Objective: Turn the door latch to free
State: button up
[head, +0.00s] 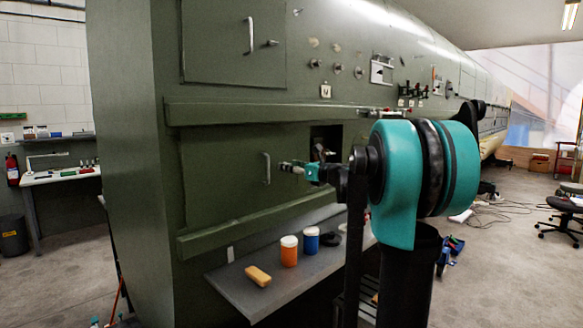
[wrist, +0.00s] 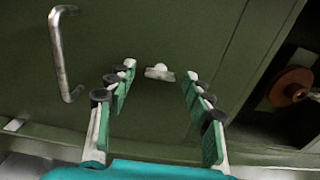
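The door latch (wrist: 160,73) is a small pale metal turn-piece with a rounded knob on the green door (wrist: 150,30). In the wrist view it lies between the tips of my gripper (wrist: 159,82), whose two green-padded fingers are spread apart and do not visibly touch it. How far the tips are from the door is hard to tell. In the head view my gripper (head: 287,167) points left at the lower door (head: 220,175), just right of its bar handle (head: 266,168). The latch cannot be made out there. The handle (wrist: 62,55) also shows left of my fingers in the wrist view.
A dark opening (head: 325,138) is right of the door, with a reddish-brown disc (wrist: 290,86) inside. Below, a grey shelf (head: 240,283) holds a yellow sponge-like block (head: 257,276), an orange jar (head: 289,252) and a blue jar (head: 311,241). Rails run above and below the door.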

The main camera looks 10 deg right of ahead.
jog(key=c, duration=1.1)
jog(key=shift+n, duration=9)
